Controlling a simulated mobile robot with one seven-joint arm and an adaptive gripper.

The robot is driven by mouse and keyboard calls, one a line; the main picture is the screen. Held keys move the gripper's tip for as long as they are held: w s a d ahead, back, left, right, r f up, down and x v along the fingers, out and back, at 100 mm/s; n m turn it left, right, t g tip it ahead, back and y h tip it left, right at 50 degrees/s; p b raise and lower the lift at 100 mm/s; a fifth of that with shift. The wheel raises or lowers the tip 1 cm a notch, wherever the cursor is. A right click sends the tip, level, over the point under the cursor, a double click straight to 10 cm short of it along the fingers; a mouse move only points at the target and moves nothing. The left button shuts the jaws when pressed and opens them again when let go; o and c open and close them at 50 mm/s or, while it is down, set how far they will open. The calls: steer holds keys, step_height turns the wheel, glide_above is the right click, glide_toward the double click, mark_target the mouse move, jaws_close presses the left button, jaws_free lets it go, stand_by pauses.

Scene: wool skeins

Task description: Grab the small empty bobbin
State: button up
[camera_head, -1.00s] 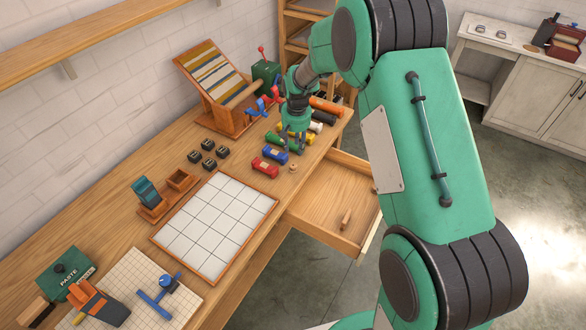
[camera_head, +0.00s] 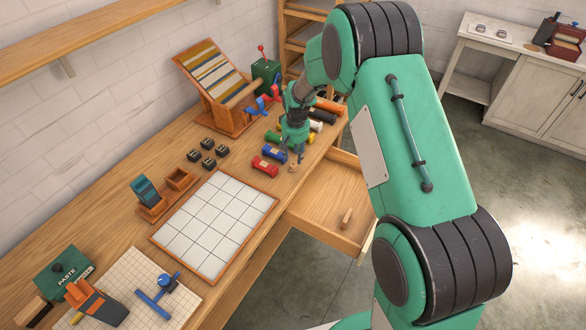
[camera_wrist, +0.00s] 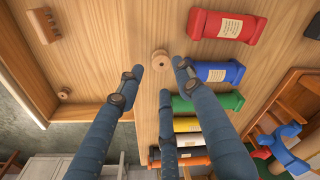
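A small bare wooden bobbin (camera_head: 293,167) stands on the bench near its front edge, beside the red skein. It also shows in the wrist view (camera_wrist: 160,61), just beyond and between the two upper fingertips. My gripper (camera_head: 296,155) is over the bench right by the bobbin. In the wrist view its dark blue fingers (camera_wrist: 159,78) are spread open with nothing between them. The third finger is lower in that view. I cannot tell whether any finger touches the bobbin.
Red (camera_head: 264,166), blue (camera_head: 273,153), and green (camera_wrist: 214,101) skeins lie close beside the fingers, with several more behind. An open drawer (camera_head: 318,210) juts out at the front, holding a small wooden piece (camera_head: 346,217). A white gridded board (camera_head: 215,225) lies to the left.

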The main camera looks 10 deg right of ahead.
mark_target(293, 164)
steer(key=shift+w+f, duration=0.15)
steer(key=shift+f, duration=0.9)
steer(key=shift+f, duration=0.1)
steer(key=shift+w+f+b, duration=0.2)
steer(key=shift+f+b, duration=0.2)
steer(key=shift+f, duration=0.85)
steer(key=shift+w+f+b, duration=0.2)
steer(key=shift+f+b, duration=0.2)
steer(key=shift+f, duration=0.85)
steer(key=c, duration=0.5)
